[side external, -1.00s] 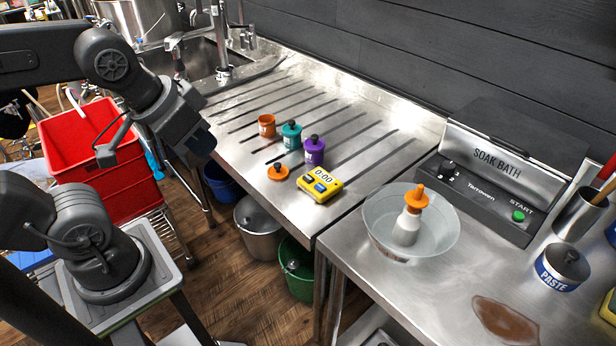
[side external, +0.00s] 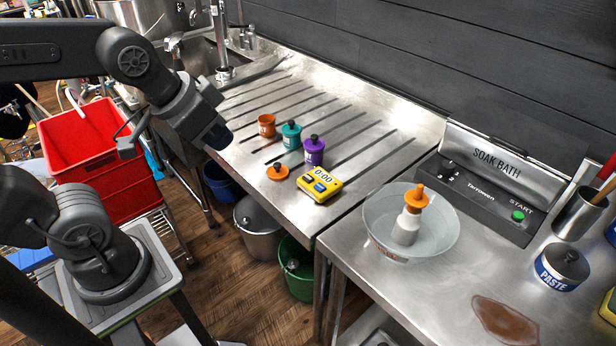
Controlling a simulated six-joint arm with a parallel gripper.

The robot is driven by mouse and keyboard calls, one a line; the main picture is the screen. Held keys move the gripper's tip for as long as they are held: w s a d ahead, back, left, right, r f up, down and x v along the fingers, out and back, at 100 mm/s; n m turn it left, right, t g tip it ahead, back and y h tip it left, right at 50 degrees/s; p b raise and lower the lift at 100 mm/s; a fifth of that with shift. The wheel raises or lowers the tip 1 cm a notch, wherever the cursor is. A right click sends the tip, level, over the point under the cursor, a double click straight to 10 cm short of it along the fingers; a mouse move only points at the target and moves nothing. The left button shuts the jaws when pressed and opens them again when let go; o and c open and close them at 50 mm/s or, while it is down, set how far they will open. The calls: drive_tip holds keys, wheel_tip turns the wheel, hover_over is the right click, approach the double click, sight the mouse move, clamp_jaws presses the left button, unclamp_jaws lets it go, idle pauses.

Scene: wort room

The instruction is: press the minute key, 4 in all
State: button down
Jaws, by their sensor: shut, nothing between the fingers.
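The yellow timer (side external: 331,193) lies face up on the steel drainboard near its front edge. Its display (side external: 322,174) reads 0:00. A blue key (side external: 320,188) shows on its face below the display; the key labels are too small to read. My gripper (side external: 219,139) is at the left over the drainboard's front edge, above and left of the timer and well apart from it. It is shut and empty, and its fingertips are hard to make out.
Orange (side external: 267,126), teal (side external: 291,136) and purple (side external: 314,153) pots stand behind the timer. A clear bowl (side external: 378,222) holding an orange-topped bottle and the soak bath (side external: 490,190) stand to the right.

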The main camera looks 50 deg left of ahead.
drive_tip(key=w+f+m+t, duration=0.2)
drive_tip(key=w+f+m, duration=0.25)
drive_tip(key=w, duration=0.85)
drive_tip(key=m+t+y, duration=0.1)
drive_tip(key=m, duration=0.1)
hover_over(309, 179)
wheel_tip(309, 179, down, 7)
drive_tip(key=shift+f, duration=4.4)
drive_tip(key=shift+f, duration=0.4)
drive_tip(key=shift+f, duration=0.45)
drive_tip(key=shift+r, duration=0.85)
